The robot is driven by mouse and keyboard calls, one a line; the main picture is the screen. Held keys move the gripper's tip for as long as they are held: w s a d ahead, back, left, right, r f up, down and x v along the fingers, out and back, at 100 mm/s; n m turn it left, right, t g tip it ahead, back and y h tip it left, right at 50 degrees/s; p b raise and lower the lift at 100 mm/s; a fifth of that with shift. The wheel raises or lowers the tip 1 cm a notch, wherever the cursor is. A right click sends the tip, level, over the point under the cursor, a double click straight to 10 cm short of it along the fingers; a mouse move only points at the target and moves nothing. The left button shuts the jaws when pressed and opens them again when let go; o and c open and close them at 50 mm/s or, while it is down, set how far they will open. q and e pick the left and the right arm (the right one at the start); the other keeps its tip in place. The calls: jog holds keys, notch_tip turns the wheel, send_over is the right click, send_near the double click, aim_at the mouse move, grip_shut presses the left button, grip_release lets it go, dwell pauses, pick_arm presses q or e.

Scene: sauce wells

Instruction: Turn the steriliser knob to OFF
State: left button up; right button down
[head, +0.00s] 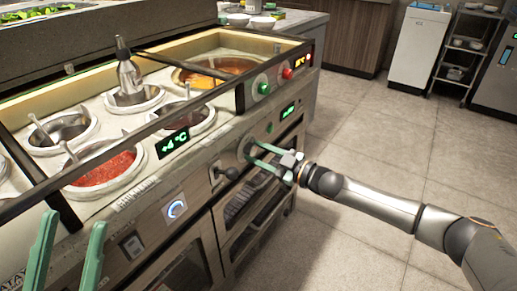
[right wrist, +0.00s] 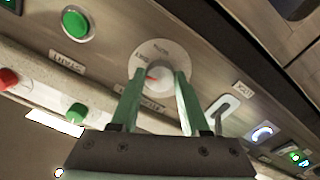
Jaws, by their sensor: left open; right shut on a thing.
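The knob, a round pale dial (right wrist: 160,52) with a red mark on it, is on the steel front panel in the right wrist view. Small lettering around it is too blurred to read, and a label below is partly hidden by a finger. It also shows in the head view (head: 244,146), partly behind the fingers. My right gripper (right wrist: 154,78) has its green fingers shut on the knob; in the head view it reaches the panel from the right (head: 259,155). My left gripper (head: 68,245) is open and empty at the lower left, away from the knob.
A green button (right wrist: 76,25) with a START label is near the knob. Above are sauce wells (head: 100,168) and a green temperature display (head: 172,143). The floor at right is clear.

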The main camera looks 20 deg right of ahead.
jog(key=n+p, duration=0.1)
jog(key=n, duration=0.2)
jog(key=shift+n, duration=0.3)
jog(key=n, duration=0.3)
jog(key=shift+n, duration=0.3)
jog(key=n, duration=0.3)
jog(key=shift+n, duration=2)
jog(key=shift+r, duration=0.1)
jog(key=shift+c, duration=1.9)
grip_release()
